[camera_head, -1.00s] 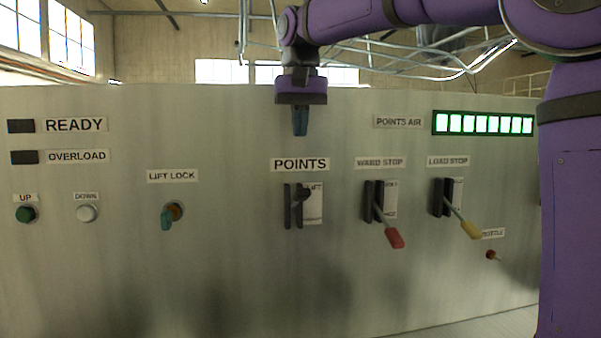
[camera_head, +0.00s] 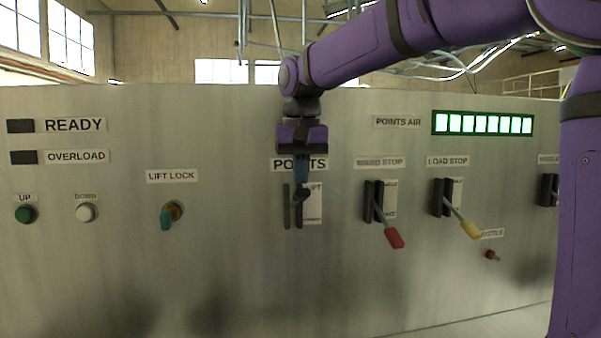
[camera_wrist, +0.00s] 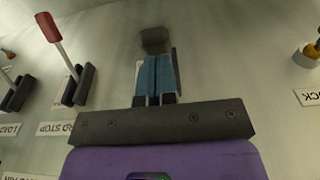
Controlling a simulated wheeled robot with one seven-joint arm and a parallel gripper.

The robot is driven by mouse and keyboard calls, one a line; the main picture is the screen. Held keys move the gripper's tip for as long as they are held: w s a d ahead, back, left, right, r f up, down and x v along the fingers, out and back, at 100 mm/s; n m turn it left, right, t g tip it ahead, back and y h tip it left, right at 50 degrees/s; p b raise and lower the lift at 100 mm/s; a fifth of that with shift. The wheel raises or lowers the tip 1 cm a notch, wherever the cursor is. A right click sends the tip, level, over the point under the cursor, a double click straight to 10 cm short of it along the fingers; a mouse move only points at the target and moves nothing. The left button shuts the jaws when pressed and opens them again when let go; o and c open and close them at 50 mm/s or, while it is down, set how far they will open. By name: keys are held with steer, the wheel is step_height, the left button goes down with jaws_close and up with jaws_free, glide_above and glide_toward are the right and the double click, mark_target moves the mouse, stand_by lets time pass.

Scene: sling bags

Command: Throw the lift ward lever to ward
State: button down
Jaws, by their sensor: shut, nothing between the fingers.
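The lever under the POINTS label has a dark knob (camera_head: 300,197) in a black slotted plate (camera_head: 287,208). The card (camera_head: 313,210) beside it reads LIFT at the top; its lower word is too small to read. The knob stands in the upper part of the slot. My gripper (camera_head: 302,176) points down just above the knob, in front of the POINTS label. Its blue fingers are shut with nothing between them. In the wrist view the shut fingertips (camera_wrist: 156,58) reach close to the dark knob (camera_wrist: 155,40); contact cannot be told.
Right of it are the WARD STOP lever with a red handle (camera_head: 395,238) and the LOAD STOP lever with a yellow handle (camera_head: 470,229).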

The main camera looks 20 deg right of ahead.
steer(key=shift+s+a+f+t, duration=0.1)
steer(key=shift+s+f+t, duration=0.45)
steer(key=shift+f+t, duration=0.05)
step_height(320, 180, down, 12)
steer(key=s+t+h, duration=0.1)
steer(key=s+t, duration=0.1)
steer(key=t, duration=0.2)
steer(key=shift+a+t, duration=0.25)
steer(key=shift+t, duration=0.05)
steer(key=shift+s+f, duration=0.1)
stand_by(0.3)
